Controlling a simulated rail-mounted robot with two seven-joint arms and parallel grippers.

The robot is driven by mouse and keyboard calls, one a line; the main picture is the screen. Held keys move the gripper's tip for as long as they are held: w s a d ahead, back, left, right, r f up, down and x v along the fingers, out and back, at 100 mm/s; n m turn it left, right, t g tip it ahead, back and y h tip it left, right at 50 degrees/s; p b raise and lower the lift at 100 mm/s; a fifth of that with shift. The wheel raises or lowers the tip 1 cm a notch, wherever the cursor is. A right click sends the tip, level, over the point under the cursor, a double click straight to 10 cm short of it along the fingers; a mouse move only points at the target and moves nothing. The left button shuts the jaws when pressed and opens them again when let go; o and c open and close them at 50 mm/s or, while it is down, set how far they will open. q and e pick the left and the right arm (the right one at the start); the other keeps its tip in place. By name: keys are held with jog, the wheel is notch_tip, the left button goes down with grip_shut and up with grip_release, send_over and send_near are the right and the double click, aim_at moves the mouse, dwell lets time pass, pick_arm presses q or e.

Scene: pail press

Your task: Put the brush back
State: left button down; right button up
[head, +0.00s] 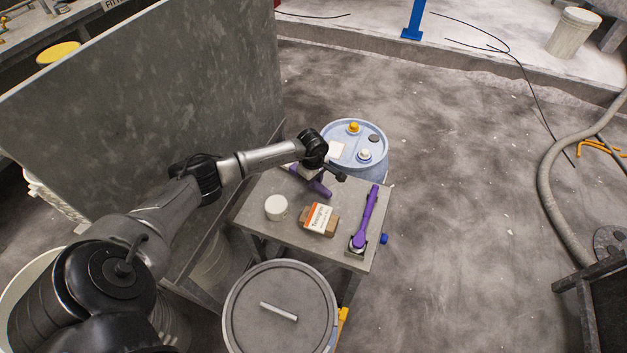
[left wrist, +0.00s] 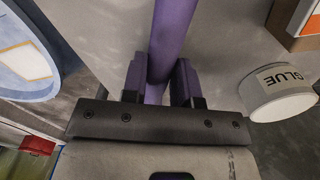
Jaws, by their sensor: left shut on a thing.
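My left gripper (head: 314,180) is low over the back of the small grey table (head: 255,190), near the blue barrel. In the left wrist view, my left gripper (left wrist: 158,85) has its purple-padded fingers shut around a purple handle (left wrist: 173,35), which I take for the brush's. The handle runs up out of that picture, so its other end is hidden. In the head view the purple handle and fingers overlap, and I cannot tell whether bristles show. Another purple-handled tool (head: 367,212) with a greyish end lies at the table's right edge. My right gripper is not in view.
A white glue pot (head: 276,207) and a brown box with an orange-and-white label (head: 319,219) stand on the table. A blue barrel (head: 376,165) with small containers stands behind. A lidded grey drum (head: 280,310) is in front. A grey partition (head: 160,90) rises at the left.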

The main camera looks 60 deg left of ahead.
pick_arm(q)
jog(key=shift+f, duration=0.2)
jog(key=c, duration=0.9)
grip_release()
jog(key=shift+r, duration=0.1)
